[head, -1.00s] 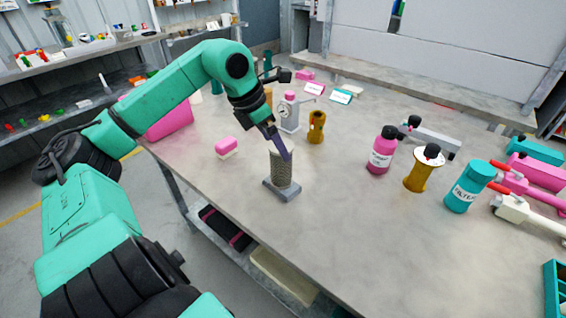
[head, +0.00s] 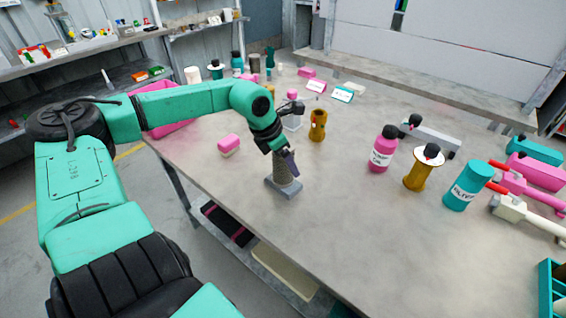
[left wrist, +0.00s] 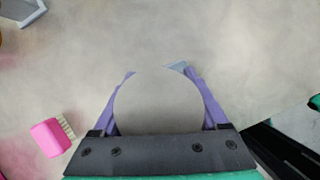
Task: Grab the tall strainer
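The tall strainer (head: 283,173) is an upright grey-brown mesh cylinder on a flat grey base, near the table's left front edge. My left gripper (head: 288,163) points down over it in the head view and hides its upper part. In the left wrist view the strainer's round grey top (left wrist: 158,100) fills the space between the two purple fingers. The left gripper (left wrist: 160,75) looks open, with one finger on each side of the strainer. Whether the fingers touch it is hard to tell. My right gripper is not in view.
A pink brush (head: 229,145) lies left of the strainer, and also shows in the left wrist view (left wrist: 50,138). A mustard cylinder (head: 318,126) stands behind it. The table's front middle is clear.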

